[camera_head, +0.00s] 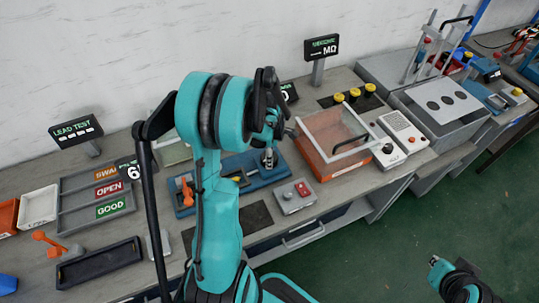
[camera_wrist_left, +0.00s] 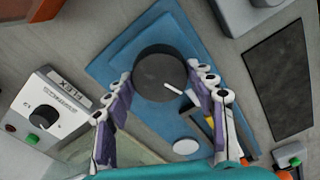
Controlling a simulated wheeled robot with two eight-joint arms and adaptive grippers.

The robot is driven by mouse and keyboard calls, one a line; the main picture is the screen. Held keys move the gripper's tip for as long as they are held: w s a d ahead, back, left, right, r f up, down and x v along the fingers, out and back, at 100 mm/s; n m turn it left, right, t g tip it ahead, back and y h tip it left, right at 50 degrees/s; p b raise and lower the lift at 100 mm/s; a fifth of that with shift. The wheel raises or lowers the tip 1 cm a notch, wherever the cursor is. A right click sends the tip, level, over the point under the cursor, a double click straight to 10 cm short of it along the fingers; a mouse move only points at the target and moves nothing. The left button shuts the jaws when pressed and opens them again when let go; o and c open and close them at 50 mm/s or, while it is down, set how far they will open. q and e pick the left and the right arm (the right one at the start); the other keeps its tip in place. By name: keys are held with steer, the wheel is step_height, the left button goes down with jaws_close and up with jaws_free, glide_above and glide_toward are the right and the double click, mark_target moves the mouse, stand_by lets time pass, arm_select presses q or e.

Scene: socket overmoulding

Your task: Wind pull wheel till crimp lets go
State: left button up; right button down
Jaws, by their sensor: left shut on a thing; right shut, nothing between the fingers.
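The pull wheel (camera_wrist_left: 160,72) is a dark round knob on a blue base (camera_wrist_left: 108,48) in the left wrist view. My left gripper (camera_wrist_left: 164,78) has its fingers on both sides of the wheel, shut on it. A white pin or mark shows on the wheel's near edge. In the head view the blue tester (camera_head: 262,180) stands on the bench, largely covered by my left arm; the wheel is hidden there. The crimp cannot be made out clearly. My right gripper (camera_head: 435,262) is shut and empty at the lower right, over the green floor, away from the bench.
A grey box with a red button (camera_head: 293,196) stands in front of the tester. An orange-framed clear-lidded box (camera_head: 335,143) is to the right. A sorting tray (camera_head: 84,203) and an empty black tray (camera_head: 100,264) lie left. A FLEX box (camera_wrist_left: 45,112) shows in the wrist view.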

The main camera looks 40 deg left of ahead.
arm_select(q)
steer(key=shift+m+b, duration=0.55)
steer(key=shift+m, duration=2.25)
steer(key=o, duration=1.2)
step_height(320, 180, up, 12)
